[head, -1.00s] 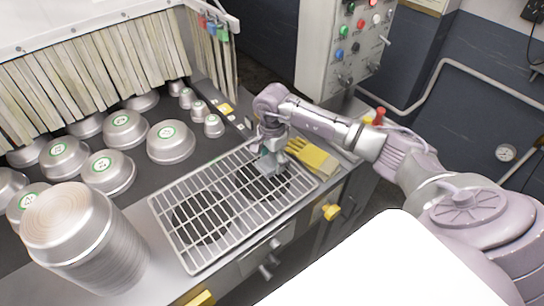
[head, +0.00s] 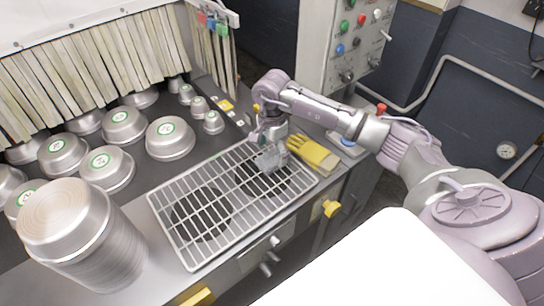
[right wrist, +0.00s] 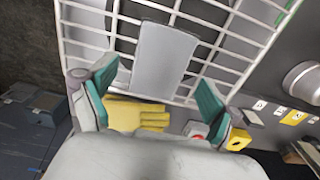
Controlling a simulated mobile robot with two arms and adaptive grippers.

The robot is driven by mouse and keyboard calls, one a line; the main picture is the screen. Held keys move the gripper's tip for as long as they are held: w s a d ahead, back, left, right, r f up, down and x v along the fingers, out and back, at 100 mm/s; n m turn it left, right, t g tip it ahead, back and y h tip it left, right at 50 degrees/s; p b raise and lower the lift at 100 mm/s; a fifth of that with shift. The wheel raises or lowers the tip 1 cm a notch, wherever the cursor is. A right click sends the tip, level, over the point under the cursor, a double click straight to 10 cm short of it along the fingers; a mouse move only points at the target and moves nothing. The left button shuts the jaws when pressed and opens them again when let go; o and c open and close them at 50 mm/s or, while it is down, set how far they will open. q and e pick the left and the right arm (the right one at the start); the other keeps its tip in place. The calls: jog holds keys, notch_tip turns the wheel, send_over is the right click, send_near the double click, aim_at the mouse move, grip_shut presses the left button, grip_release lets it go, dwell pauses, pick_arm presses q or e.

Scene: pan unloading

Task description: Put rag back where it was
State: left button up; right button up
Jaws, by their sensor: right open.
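The grey rag (head: 270,160) lies on the white wire rack (head: 163,210), near its far right end in the head view. In the right wrist view the rag (right wrist: 162,58) is a flat grey piece against the rack's bars. My right gripper (head: 272,146) is just above the rag, pointing down. In the right wrist view its teal-padded fingers (right wrist: 157,88) are spread wide, with nothing between them, and the rag lies just beyond the tips. My left gripper is not in view.
Yellow gloves (head: 314,155) lie right of the rack, close to my right gripper. A tall stack of metal pans (head: 85,240) stands at the left front. Several metal pans (head: 170,139) sit behind the rack. A control box (head: 340,45) stands at the back right.

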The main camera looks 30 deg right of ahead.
aim_at(272, 158)
notch_tip(272, 158, up, 10)
jog(key=b, duration=0.3)
jog(key=shift+s+f, duration=0.1)
jog(key=shift+f, duration=0.1)
dwell(0.3)
